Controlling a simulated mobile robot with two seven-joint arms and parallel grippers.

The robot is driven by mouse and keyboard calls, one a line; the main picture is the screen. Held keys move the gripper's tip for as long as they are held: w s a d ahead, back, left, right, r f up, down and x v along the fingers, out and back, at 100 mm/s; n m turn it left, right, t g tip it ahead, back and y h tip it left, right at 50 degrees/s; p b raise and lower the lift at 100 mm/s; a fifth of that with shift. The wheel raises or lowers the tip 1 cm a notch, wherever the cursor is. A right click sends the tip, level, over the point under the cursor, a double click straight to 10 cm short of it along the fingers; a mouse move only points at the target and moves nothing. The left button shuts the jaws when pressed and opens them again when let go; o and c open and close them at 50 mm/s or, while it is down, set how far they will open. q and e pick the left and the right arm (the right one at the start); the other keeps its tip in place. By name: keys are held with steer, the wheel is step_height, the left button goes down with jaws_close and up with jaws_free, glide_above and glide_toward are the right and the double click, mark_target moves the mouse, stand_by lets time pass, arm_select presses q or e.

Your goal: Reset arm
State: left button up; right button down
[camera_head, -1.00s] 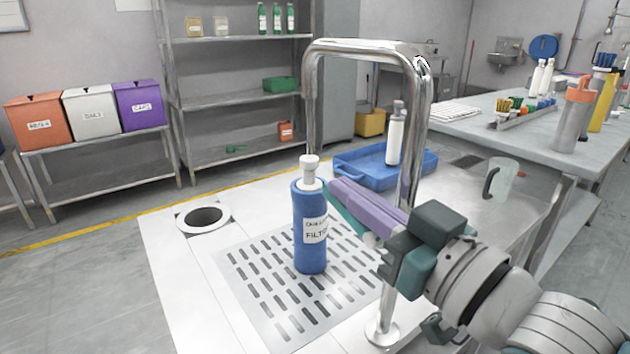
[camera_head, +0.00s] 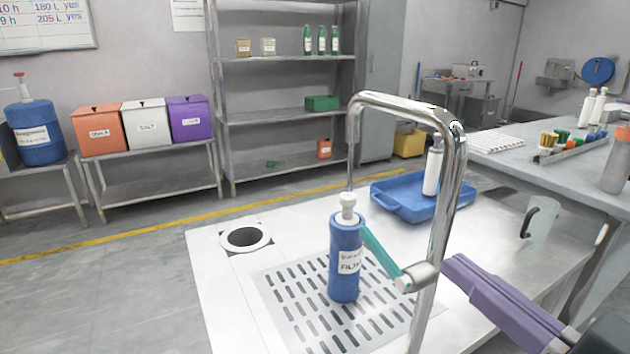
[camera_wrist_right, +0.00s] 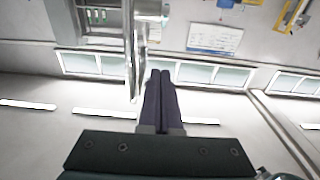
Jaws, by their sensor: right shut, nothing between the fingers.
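My right gripper (camera_head: 452,268) is shut and empty at the lower right, its purple fingers pointing up and left. The fingers also show closed together in the right wrist view (camera_wrist_right: 161,80). In the head view they are to the right of the metal tap (camera_head: 448,190) and apart from its teal lever (camera_head: 385,255). The blue filter bottle (camera_head: 346,275) with a white top stands upright on the slotted drain below the spout. My left gripper is not in view.
A blue tray (camera_head: 400,203) holding a white bottle (camera_head: 433,170) stands behind the tap. A clear jug (camera_head: 543,220) stands to the right. A round hole (camera_head: 244,237) is in the counter at left. Shelves stand at the back. In the wrist view, the tap's pipe (camera_wrist_right: 132,50) is beside the fingers.

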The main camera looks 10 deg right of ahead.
steer(key=s+r+m+g+h+p, duration=0.1)
steer(key=s+r+g+h+p, duration=0.2)
steer(key=s+g+p, duration=0.45)
steer(key=s+r+m+g+h+p, duration=0.1)
steer(key=s+r+g+h+p, duration=0.25)
steer(key=s+g+p, duration=0.45)
step_height(320, 180, up, 37)
steer(key=s+d+t+p, duration=0.1)
steer(key=p, duration=3.5)
steer(key=shift+s+y, duration=0.1)
steer(key=shift+y, duration=0.15)
